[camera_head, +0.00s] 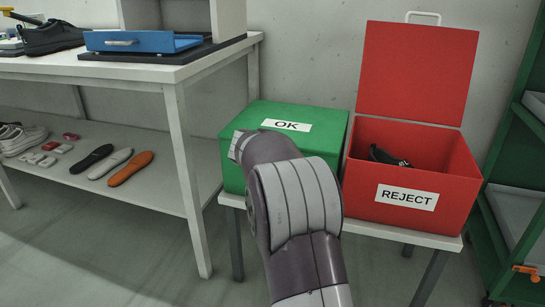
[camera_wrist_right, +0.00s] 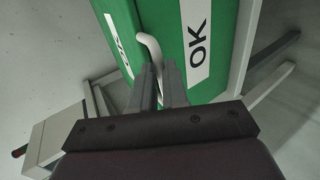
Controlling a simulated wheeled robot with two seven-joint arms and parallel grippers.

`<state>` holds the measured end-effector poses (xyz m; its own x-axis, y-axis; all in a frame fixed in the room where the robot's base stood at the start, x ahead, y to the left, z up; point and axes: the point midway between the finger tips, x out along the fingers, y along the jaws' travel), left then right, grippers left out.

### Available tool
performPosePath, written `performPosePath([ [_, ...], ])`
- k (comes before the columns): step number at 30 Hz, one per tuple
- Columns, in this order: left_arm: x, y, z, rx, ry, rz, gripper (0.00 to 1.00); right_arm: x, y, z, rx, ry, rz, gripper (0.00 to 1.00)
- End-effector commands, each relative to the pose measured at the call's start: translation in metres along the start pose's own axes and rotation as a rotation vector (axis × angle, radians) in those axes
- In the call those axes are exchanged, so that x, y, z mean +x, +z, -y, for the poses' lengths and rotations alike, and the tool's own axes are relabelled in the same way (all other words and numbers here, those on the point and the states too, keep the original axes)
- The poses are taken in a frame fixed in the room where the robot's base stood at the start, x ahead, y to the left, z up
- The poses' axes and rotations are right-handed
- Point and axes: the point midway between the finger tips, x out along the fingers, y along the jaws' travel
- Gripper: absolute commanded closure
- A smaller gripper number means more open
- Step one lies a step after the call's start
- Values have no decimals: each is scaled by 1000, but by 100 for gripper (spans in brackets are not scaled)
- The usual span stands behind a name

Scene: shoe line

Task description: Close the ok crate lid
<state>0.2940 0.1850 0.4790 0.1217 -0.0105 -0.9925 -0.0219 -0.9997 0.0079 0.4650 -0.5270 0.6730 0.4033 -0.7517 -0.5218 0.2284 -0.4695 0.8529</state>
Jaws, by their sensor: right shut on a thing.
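The green OK crate (camera_head: 232,176) stands on a low white table, partly hidden behind my right arm. Its green lid (camera_head: 325,117), with a white OK label, lies down over the top, flat or nearly so; I cannot tell whether a small gap remains. In the right wrist view, my right gripper (camera_wrist_right: 161,80) is shut on the lid's white handle (camera_wrist_right: 150,46) at the crate's front edge. An OK label (camera_wrist_right: 197,42) shows beside it on the green surface. My right fingers are hidden in the head view. My left gripper is not in view.
The red REJECT crate (camera_head: 362,200) stands close at the right, its lid (camera_head: 418,75) raised and a dark shoe (camera_head: 388,157) inside. A workbench (camera_head: 180,72) with a blue tray (camera_head: 140,42) stands at the left. A green rack (camera_head: 510,160) stands far right.

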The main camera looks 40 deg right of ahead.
Motion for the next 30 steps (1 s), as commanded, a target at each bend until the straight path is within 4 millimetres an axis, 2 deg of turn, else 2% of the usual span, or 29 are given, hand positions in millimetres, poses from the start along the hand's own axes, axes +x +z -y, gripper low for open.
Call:
performPosePath([
  [1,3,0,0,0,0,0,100,12,5,30,-10,-57,23,100],
  [8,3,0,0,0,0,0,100,12,4,30,-10,-57,23,100],
  [9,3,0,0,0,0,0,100,12,4,31,-11,-57,24,73],
  [10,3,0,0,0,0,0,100,12,4,31,-11,-58,24,63],
  [19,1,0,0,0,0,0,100,9,4,29,-12,-56,20,62],
  [24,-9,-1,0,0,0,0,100,-18,2,23,-10,-50,15,55],
  [25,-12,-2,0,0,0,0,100,-26,2,22,-11,-49,15,62],
  [30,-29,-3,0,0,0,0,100,-73,1,15,-10,-40,12,62],
])
